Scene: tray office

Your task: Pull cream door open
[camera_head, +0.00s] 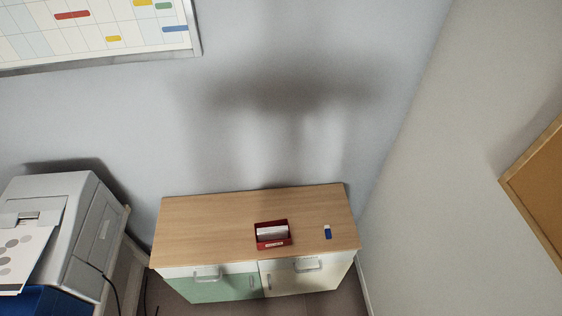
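The cream door (303,280) is on the right half of a low cabinet's front, beside a green door (215,288) on the left half. The cream door looks shut. A small upright handle (269,282) shows near its left edge, and a wider pale handle (307,264) sits above it, just under the cabinet top. The lower part of the front is seen steeply from above and is hard to make out. Neither of my grippers is in view.
Walls rise behind and right. Dark floor shows in front of the cabinet.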

